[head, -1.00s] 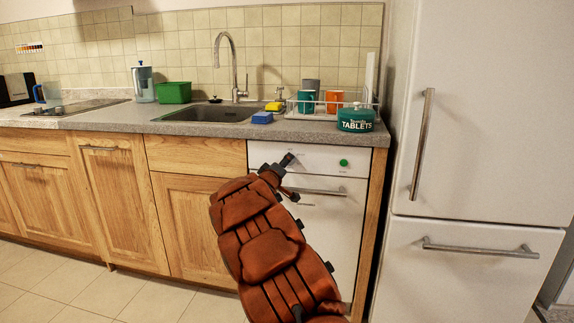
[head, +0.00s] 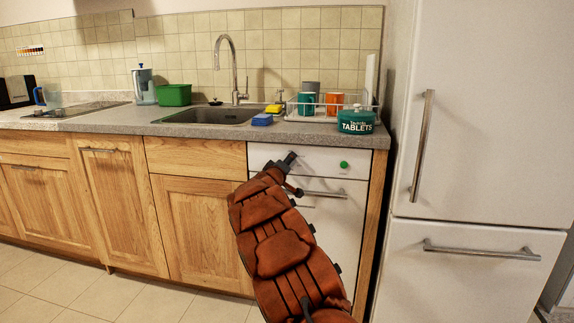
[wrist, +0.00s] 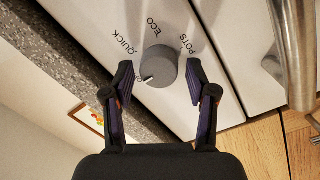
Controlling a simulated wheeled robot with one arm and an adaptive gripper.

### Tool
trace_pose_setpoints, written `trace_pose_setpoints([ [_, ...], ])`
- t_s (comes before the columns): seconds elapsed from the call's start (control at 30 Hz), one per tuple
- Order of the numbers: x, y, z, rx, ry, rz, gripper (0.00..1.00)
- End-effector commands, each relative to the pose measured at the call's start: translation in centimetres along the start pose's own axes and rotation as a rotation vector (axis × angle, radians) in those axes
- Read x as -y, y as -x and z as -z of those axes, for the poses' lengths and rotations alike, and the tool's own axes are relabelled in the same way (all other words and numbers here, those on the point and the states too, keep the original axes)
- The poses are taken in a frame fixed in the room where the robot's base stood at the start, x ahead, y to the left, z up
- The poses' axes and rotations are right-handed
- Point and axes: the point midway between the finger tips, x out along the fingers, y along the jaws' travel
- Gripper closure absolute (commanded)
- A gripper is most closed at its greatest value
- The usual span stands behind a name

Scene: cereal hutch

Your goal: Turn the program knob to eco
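The grey round program knob (wrist: 158,66) is on the dishwasher's white front panel in the wrist view. My gripper (wrist: 159,78) is open, with one dark finger on each side of the knob and a visible gap on both sides. In the head view my gripper (head: 287,164) is at the panel's upper left and hides the knob.
The dishwasher (head: 335,222) has a bar handle (head: 320,193) just below the panel, and a green button (head: 344,165) to the right. The countertop (head: 215,128) overhangs above. A fridge (head: 480,120) stands at the right. The floor at left is clear.

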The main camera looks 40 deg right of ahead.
Motion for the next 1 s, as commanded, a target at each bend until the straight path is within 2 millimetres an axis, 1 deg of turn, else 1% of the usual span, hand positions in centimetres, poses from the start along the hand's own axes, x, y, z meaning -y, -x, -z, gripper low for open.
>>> trace_pose_setpoints([
  [0.03,0.01,0.00,0.01,0.000,0.000,0.000,0.51],
  [0.07,0.01,0.01,0.01,0.000,0.000,0.000,0.54],
  [0.4,0.02,0.02,0.02,0.000,0.000,0.000,0.90],
  [0.47,0.02,0.02,0.02,0.000,0.000,0.000,0.95],
  [0.7,-0.11,0.02,0.14,0.000,-0.009,0.002,0.95],
  [1.0,-0.33,0.08,0.30,0.008,-0.080,0.012,0.95],
])
